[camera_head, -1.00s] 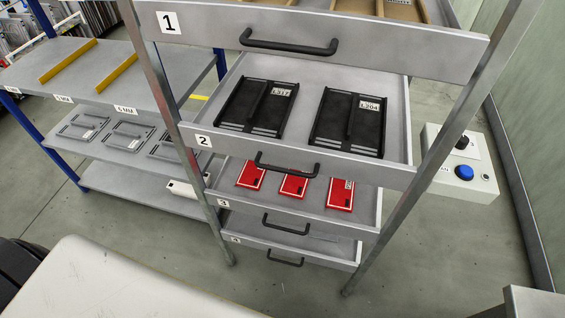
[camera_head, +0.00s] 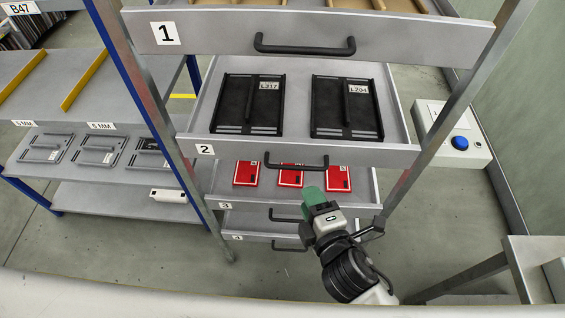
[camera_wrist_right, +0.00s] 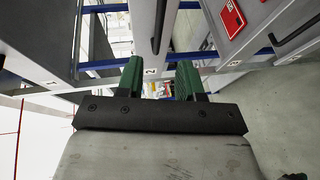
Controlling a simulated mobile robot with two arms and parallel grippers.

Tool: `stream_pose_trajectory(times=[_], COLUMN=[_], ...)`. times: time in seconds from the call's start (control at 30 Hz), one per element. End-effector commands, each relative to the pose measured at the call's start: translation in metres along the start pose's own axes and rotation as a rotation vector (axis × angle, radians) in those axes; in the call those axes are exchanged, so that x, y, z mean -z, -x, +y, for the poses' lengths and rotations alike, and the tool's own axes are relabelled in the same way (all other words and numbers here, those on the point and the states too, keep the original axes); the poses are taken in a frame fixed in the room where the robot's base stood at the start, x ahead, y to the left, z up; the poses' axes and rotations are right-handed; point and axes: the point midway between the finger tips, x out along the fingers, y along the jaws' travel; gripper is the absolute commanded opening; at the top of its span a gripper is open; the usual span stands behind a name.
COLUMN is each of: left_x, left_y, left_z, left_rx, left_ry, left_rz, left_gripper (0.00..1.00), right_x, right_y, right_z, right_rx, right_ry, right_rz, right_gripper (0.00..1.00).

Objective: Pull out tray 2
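Tray 2 (camera_head: 228,152) is a grey drawer with a "2" label and a black bar handle (camera_head: 296,166) on its front. Two black plates, marked L317 (camera_head: 235,103) and L204 (camera_head: 329,107), lie inside it. My right gripper (camera_head: 312,195), with green fingertips, is just below and in front of the handle, seemingly apart from it. In the right wrist view the green fingers (camera_wrist_right: 160,80) are spread with a gap between them, and a "2" label shows beyond the gap. My left gripper is not in view.
Tray 1 (camera_head: 215,32) is above. Tray 3 (camera_head: 240,209) with red cases and tray 4 (camera_head: 258,238) are below. Metal posts flank the trays. A shelf unit (camera_head: 95,172) stands left, a control box with a blue button (camera_head: 468,155) right, and a grey table (camera_head: 540,255) lower right.

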Motion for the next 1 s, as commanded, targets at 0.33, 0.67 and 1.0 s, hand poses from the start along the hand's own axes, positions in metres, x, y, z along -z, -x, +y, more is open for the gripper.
stream_pose_trajectory(times=[0.33,0.67,1.0], left_x=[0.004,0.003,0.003], left_y=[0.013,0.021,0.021], left_z=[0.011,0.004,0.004], left_rx=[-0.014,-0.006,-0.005], left_ry=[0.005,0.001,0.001], left_rz=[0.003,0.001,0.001], left_gripper=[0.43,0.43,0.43], right_x=[0.001,0.000,0.000], right_y=[-0.049,-0.098,-0.107], right_z=[0.006,0.003,0.002], right_rx=[-0.007,-0.004,-0.004], right_ry=[0.003,0.001,0.001], right_rz=[0.000,0.000,0.001], right_gripper=[0.37,0.37,0.37])
